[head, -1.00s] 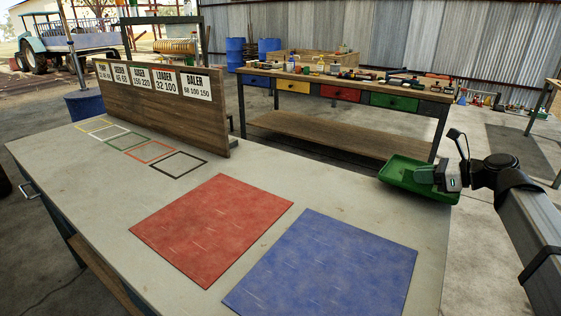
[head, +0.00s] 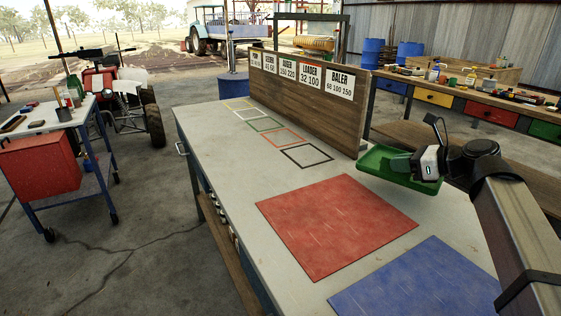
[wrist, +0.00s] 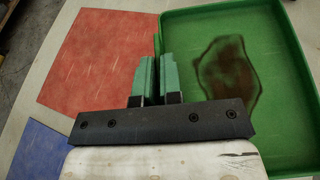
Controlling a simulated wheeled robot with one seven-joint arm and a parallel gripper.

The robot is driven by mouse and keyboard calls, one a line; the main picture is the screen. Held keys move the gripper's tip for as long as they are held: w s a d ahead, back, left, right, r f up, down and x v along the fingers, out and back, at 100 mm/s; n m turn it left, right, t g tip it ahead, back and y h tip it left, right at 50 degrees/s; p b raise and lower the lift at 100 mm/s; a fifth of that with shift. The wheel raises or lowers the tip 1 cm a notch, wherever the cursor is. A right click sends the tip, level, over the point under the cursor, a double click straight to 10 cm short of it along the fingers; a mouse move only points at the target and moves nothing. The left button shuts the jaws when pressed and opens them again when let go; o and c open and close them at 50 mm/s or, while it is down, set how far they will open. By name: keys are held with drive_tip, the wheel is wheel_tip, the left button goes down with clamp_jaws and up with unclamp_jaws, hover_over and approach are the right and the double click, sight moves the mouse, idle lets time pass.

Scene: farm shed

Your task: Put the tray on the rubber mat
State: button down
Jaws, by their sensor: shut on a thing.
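The green tray (head: 376,168) is held in the air above the far right part of the workbench, near the end of the wooden board. In the wrist view the tray (wrist: 281,90) fills the right side, with a dark brown stain on its floor. My gripper (head: 414,164) is shut on the tray's near side wall; its green fingers (wrist: 154,62) show in the wrist view. A red mat (head: 335,222) and a blue mat (head: 425,285) lie flat and bare on the bench; the pictures do not show which is rubber. The tray is beyond both mats.
The pale workbench (head: 225,160) carries several coloured outlines along the upright wooden board (head: 310,105) with labels. A second bench (head: 410,140) with drawers and tools stands behind. A cart with a red box (head: 40,165) is at left.

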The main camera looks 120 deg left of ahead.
drive_tip(key=s+d+r+n+h, duration=0.15)
drive_tip(key=s+d, duration=0.35)
drive_tip(key=s, duration=0.8)
drive_tip(key=s+d+r+n+h, duration=0.15)
drive_tip(key=s+d, duration=0.25)
drive_tip(key=s, duration=0.9)
drive_tip(key=s+d+r+n+h, duration=0.15)
drive_tip(key=s+d, duration=0.35)
drive_tip(key=s, duration=0.8)
drive_tip(key=shift+h, duration=0.45)
drive_tip(key=shift+w+a+f, duration=0.6)
drive_tip(key=shift+a+f, duration=1.25)
drive_tip(key=shift+w+a+f, duration=0.65)
drive_tip(key=shift+a+f, duration=1.2)
drive_tip(key=shift+w+a+f, duration=0.6)
drive_tip(key=shift+a+f, duration=1.25)
drive_tip(key=shift+f, duration=0.1)
drive_tip(key=c, duration=1.3)
unclamp_jaws()
